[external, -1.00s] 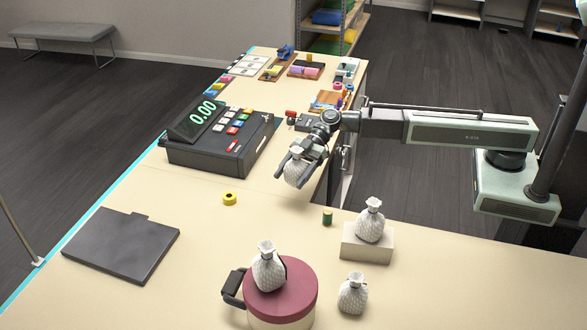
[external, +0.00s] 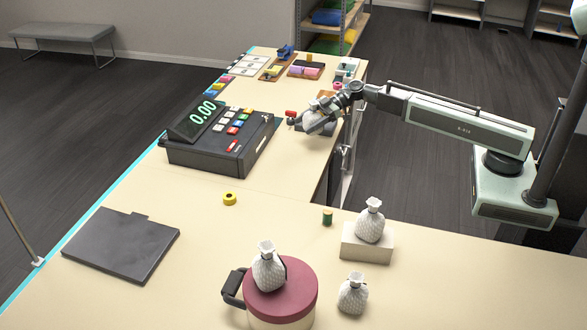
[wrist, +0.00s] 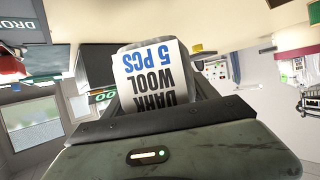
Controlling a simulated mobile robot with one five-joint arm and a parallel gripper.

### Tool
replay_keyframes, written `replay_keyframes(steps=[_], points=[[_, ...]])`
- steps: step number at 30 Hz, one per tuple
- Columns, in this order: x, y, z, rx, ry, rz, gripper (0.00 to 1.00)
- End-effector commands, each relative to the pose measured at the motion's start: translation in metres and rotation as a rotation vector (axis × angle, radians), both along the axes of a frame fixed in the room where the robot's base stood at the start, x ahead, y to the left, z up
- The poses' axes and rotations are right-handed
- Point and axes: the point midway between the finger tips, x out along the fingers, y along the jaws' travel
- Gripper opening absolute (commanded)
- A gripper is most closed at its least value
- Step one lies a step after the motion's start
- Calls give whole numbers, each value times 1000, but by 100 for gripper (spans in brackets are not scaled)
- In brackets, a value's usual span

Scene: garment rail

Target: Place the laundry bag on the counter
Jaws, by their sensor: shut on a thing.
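My gripper (external: 318,120) is shut on a white laundry bag (external: 313,122), held above the far part of the cream counter (external: 265,180), right of the cash register. In the wrist view the held bag's white label (wrist: 148,80) reads "DARK WOOL 5 PCS" upside down, between my fingers; the rest of the bag is mostly hidden. Three similar white bags are at the front: one (external: 268,268) on a round red-topped container, one (external: 369,222) on a pale block, and one (external: 353,295) directly on the counter.
The black cash register (external: 215,148) stands left of my gripper. A dark flat plate (external: 120,245) lies at the left. The middle front of the counter is mostly clear.

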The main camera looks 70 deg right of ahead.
Motion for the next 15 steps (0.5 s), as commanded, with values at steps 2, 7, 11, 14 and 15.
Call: replay_keyframes(steps=[2,7,11,14,15], points=[[0,0,-24,0,0,0,16],[0,1,-31,1,0,1,16],[0,1,-43,0,0,1,16],[0,1,-62,0,0,1,16],[0,1,-69,0,0,1,16]])
